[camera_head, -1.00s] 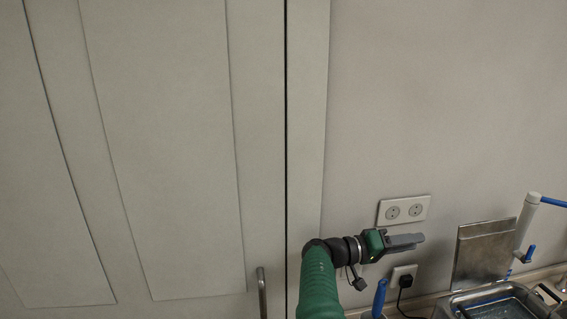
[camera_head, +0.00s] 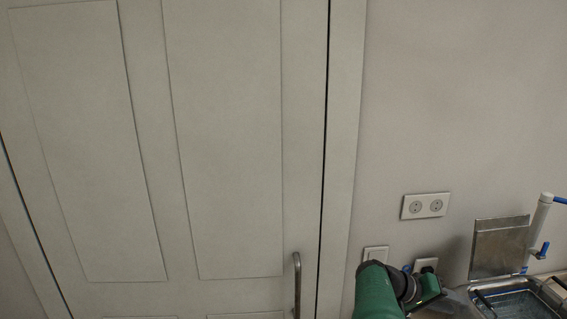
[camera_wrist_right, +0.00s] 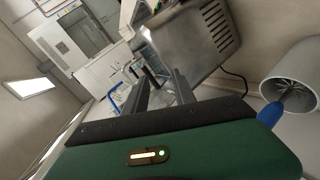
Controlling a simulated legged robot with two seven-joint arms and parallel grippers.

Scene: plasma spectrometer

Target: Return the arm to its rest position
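My right arm shows as green and black links at the bottom of the head view, with its gripper (camera_head: 455,300) low beside the metal equipment and partly cut off or hard to make out there. In the right wrist view the two grey fingers of my right gripper (camera_wrist_right: 158,75) stand apart with nothing held between them. My left arm and gripper are not in view.
A closed door with a metal handle (camera_head: 297,285) is at left. Wall sockets (camera_head: 425,206), a metal plate (camera_head: 499,248) and a metal basin (camera_head: 512,305) are at right. In the wrist view, a metal box (camera_wrist_right: 195,40) lies beyond the fingers; a blue handle (camera_wrist_right: 270,114) is beside the gripper.

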